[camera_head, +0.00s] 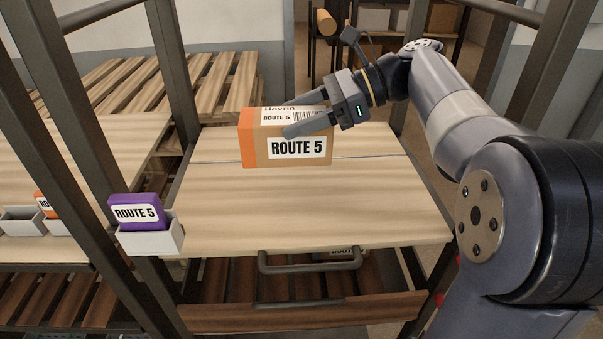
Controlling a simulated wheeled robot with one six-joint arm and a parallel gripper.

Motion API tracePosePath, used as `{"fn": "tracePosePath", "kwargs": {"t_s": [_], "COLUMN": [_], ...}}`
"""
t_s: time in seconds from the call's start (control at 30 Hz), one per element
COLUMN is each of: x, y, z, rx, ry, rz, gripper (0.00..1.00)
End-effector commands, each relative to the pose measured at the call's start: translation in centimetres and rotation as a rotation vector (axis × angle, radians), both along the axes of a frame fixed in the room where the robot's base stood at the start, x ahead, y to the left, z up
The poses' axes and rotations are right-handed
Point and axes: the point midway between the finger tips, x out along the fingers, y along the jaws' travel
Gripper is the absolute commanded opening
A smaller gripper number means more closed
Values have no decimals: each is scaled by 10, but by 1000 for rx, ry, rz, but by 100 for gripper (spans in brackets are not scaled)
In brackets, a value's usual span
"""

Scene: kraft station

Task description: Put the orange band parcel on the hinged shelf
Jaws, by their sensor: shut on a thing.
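The orange band parcel (287,148) is a brown box with an orange band on its left end and white "ROUTE 5" labels. My gripper (288,118) is shut on it, with the fingers reaching across it from the right. The parcel is upright over the back half of a light wooden board, which looks like the hinged shelf (300,205). I cannot tell whether its underside touches the board. The board appears level, with a dark handle (310,263) at its front edge and a seam across its back part.
A purple "ROUTE 5" block (138,212) sits in a grey holder at the board's front left. An orange block (44,205) sits in another holder further left. Dark posts flank the board. The board's front is clear.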

Motion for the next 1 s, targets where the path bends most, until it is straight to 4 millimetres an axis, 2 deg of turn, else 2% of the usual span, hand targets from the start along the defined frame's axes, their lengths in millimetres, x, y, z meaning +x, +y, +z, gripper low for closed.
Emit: {"fn": "tracePosePath", "kwargs": {"t_s": [0.07,0.3,0.57,0.73,1.0], "x": [0,0,0,0,0], "y": [0,0,0,0,0], "z": [-6,-49,-72,-96,-99], "rx": [1,1,1,2,1], "ry": [2,4,2,3,-1], "rz": [-1,-1,-1,0,-1], "gripper": [32,32,32,32,32]}}
